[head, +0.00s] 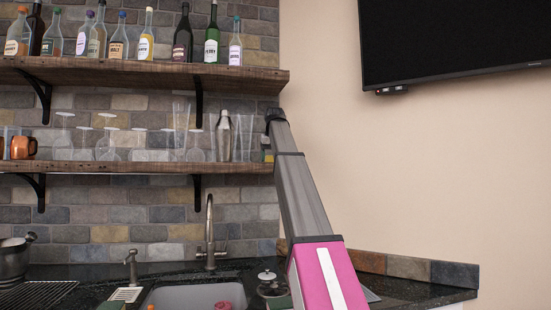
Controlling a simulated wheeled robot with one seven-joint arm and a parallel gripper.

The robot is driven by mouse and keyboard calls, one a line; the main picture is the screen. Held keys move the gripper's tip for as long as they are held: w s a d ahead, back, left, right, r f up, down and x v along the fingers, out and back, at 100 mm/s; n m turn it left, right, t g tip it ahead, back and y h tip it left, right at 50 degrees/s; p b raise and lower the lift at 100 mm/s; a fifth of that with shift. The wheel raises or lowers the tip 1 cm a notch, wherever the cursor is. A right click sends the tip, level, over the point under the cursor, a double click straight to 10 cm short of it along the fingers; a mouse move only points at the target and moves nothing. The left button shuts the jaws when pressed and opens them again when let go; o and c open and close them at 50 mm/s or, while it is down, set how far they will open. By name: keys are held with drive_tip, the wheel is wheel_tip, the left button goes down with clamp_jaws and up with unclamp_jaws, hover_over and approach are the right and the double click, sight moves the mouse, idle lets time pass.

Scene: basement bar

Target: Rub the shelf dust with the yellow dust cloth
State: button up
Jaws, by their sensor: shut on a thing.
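My arm reaches up at the right of the shelves, and my gripper (272,118) is at its far dark end, beside the right ends of the two wooden shelves. Its fingers are mostly hidden at this angle. A small yellow and green patch (268,155) shows just below it, at the right end of the lower shelf (130,167); it appears to be the yellow dust cloth, shut in my gripper. Whether it touches the shelf I cannot tell. The shelf dust cannot be made out from this low view.
Clear glasses (181,128) and a metal shaker (224,136) stand on the lower shelf, close left of my gripper. Several bottles (211,40) line the upper shelf (130,72). A tap (210,235) and sink are below. A television (450,40) hangs at right; the wall between is bare.

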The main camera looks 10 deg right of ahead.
drive_tip(key=shift+a+f, duration=0.1)
drive_tip(key=shift+a, duration=2.15)
drive_tip(key=shift+w+r, duration=0.2)
drive_tip(key=shift+w, duration=0.6)
drive_tip(key=shift+d+f, duration=0.15)
drive_tip(key=shift+d, duration=5)
drive_tip(key=shift+a, duration=3.5)
drive_tip(key=shift+a, duration=1.65)
